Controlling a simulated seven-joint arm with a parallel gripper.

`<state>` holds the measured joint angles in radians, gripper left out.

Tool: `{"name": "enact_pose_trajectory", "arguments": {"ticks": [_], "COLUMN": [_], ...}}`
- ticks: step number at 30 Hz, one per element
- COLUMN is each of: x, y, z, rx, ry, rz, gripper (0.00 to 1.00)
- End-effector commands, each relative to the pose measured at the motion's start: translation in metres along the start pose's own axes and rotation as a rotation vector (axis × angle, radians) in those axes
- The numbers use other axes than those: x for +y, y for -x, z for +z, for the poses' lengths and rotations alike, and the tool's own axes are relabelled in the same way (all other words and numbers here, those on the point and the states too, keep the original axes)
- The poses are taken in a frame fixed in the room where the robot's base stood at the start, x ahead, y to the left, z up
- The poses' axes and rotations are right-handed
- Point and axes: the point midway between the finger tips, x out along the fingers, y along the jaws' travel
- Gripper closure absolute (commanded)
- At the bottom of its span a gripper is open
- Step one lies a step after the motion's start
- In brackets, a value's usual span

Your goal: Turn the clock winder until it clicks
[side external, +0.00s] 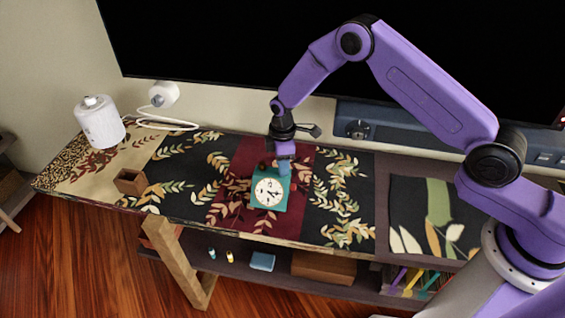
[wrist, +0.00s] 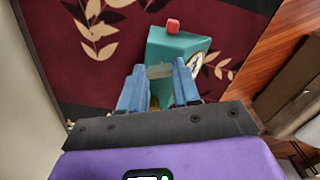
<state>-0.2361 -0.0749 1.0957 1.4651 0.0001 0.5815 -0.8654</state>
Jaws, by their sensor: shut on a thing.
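The clock (side external: 268,192) is a small teal box with a cream dial, standing upright on the dark red part of the patterned table runner. My gripper (side external: 285,165) is at the back of the clock. In the wrist view the blue fingers of my gripper (wrist: 159,72) point at the clock's back and are shut on a small part between them, apparently the winder, which is mostly hidden.
A small brown open box (side external: 131,181) stands left on the table (side external: 190,213). A white canister (side external: 100,122) and a white corded device (side external: 163,95) are at the back left. A large black screen (side external: 230,40) hangs behind. The runner between box and clock is clear.

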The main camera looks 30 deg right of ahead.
Motion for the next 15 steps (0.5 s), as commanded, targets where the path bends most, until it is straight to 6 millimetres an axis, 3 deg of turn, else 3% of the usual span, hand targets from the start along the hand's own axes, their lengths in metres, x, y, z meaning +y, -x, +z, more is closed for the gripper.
{"name": "enact_pose_trajectory", "arguments": {"ticks": [15], "x": [0.0013], "y": [0.0009], "z": [0.0004], "rx": [0.001], "ry": [-0.492], "rz": [0.002], "gripper": [0.99]}}
